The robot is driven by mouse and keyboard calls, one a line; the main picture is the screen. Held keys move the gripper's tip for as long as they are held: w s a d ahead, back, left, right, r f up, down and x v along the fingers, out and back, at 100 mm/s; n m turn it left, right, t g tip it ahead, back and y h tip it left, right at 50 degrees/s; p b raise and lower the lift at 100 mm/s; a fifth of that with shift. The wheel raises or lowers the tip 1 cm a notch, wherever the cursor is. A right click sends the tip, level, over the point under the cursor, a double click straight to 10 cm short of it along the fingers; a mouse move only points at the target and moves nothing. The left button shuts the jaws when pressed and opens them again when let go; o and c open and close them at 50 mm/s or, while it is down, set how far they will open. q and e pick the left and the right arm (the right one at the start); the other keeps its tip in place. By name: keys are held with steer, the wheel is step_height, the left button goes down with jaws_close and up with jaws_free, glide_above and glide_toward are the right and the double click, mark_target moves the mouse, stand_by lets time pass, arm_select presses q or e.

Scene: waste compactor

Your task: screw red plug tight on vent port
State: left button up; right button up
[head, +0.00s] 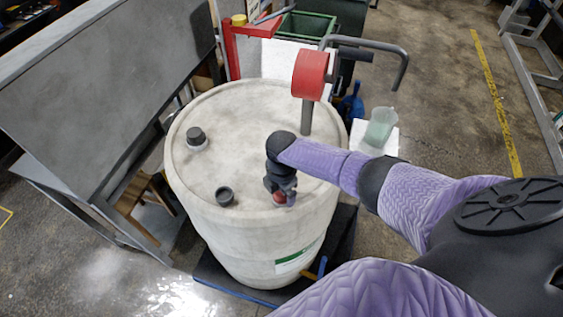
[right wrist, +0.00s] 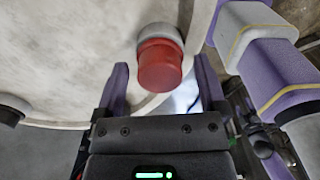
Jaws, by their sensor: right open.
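The red plug (head: 279,197) sits on the top of the white drum (head: 255,115), near its front right edge. In the right wrist view the red plug (right wrist: 160,68) is seated on a pale grey port collar (right wrist: 159,33). My right gripper (head: 283,190) is over the plug and partly covers it in the head view. In the right wrist view its two fingers (right wrist: 162,72) are spread, one on each side of the plug, with a visible gap on both sides. Whether the plug is fully tight cannot be told. My left gripper is not in view.
Two dark caps, one at the left (head: 196,136) and one at the front (head: 225,196), stand up from the drum top. A hand pump with a red body (head: 310,75) rises at the back right. A grey panel (head: 105,90) stands close on the left.

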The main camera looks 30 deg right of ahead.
steer(key=n+b, duration=0.1)
steer(key=n, duration=0.5)
steer(key=shift+n, duration=0.3)
steer(key=shift+f+n+b, duration=0.15)
steer(key=shift+n+b, duration=0.4)
steer(key=shift+n, duration=0.35)
steer(key=n, duration=0.3)
steer(key=shift+b, duration=0.4)
steer(key=shift+n+b, duration=0.35)
steer(key=shift+n, duration=0.75)
steer(key=n, duration=0.3)
steer(key=shift+b, duration=0.3)
